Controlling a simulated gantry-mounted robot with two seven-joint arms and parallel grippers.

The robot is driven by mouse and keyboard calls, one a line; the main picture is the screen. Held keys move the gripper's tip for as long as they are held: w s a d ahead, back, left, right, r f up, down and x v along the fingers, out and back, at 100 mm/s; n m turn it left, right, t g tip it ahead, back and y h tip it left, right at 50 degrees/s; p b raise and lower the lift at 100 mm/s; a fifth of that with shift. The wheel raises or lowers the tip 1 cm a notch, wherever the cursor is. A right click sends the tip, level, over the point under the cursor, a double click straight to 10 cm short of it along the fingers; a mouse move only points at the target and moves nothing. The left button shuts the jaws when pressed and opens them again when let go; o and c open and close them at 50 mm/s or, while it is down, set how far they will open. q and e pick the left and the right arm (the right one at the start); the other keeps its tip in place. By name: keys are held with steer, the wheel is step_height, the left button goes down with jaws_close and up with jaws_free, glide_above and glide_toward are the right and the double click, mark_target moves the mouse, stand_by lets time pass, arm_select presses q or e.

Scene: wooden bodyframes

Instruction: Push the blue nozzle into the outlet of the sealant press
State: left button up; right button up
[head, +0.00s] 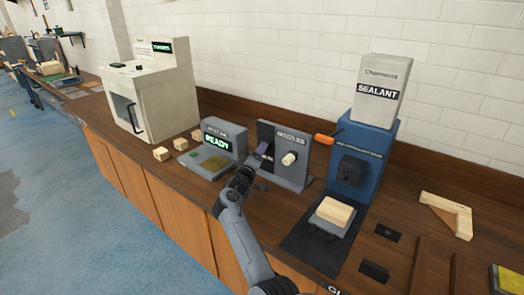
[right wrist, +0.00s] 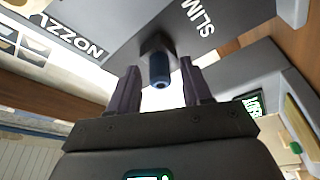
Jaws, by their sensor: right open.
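The blue nozzle (right wrist: 159,72) sits on the grey nozzle rack (right wrist: 110,18), pointing toward the right wrist camera. In the head view it is a small dark shape on the rack's left part (head: 264,149). My right gripper (head: 250,168) is in front of the rack. In the right wrist view its two fingers are open, one on each side of the nozzle, with gaps between. The blue sealant press (head: 375,138) stands right of the rack, with a dark block (head: 351,171) on its front; the outlet opening cannot be made out. My left gripper is not in view.
A white nozzle (head: 290,158) is on the rack's right part. A grey device reading READY (head: 217,142) stands left of the rack. A wooden block (head: 335,211) rests on a stand before the press. An orange-tipped part (head: 324,140) juts from the press's left side.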

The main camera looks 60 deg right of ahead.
jaws_close()
stand_by(0.4)
steer(key=shift+w+a+p, duration=0.1)
steer(key=shift+a+p, duration=0.5)
steer(key=shift+a, duration=0.2)
steer(key=shift+w+a+p, duration=0.1)
steer(key=shift+a+p, duration=0.6)
steer(key=shift+a, duration=0.35)
